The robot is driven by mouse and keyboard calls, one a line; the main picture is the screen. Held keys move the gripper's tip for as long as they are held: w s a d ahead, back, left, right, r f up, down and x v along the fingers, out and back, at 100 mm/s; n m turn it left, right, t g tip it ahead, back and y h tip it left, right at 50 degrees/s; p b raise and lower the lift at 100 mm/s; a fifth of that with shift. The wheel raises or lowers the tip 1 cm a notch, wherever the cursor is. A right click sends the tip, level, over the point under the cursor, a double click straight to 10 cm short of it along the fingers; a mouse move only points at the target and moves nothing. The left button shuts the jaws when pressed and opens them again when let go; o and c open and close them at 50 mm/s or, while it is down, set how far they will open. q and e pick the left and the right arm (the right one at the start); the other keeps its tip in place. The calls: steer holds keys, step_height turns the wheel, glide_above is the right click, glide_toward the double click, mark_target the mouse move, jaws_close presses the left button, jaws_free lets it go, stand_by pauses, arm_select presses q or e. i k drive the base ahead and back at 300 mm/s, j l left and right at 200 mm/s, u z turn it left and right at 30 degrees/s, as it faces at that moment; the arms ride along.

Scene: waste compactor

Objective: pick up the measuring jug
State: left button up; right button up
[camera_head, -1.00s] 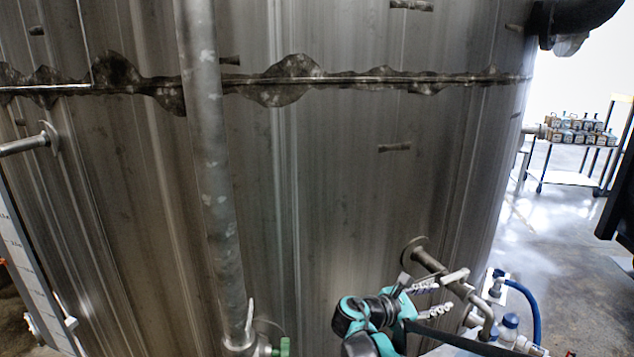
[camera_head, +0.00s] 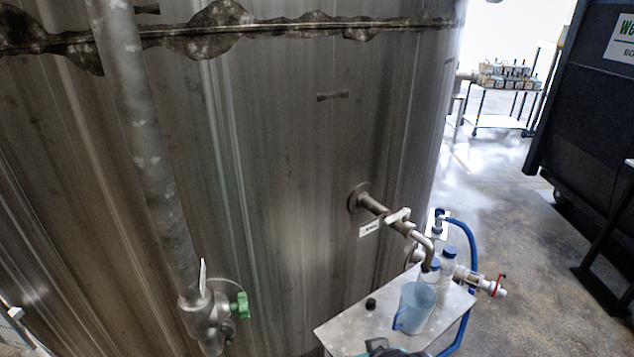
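The measuring jug (camera_head: 413,308) is a translucent pale blue jug with a darker blue handle on its left. It stands upright on a small metal shelf (camera_head: 345,328) beside the big steel tank, close below the end of a bent pipe (camera_head: 424,250). Just a piece of my own teal and black arm shows at the bottom edge, in front of the shelf. No gripper fingers are visible, and nothing of mine is seen touching the jug.
Blue-capped clear bottles (camera_head: 448,262) stand right behind the jug. A blue hose (camera_head: 471,270) and a valve with a red handle (camera_head: 489,283) are to its right. Open floor (camera_head: 530,250) lies right.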

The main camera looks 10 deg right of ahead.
mark_target(417, 300)
steer(key=z, duration=1.25)
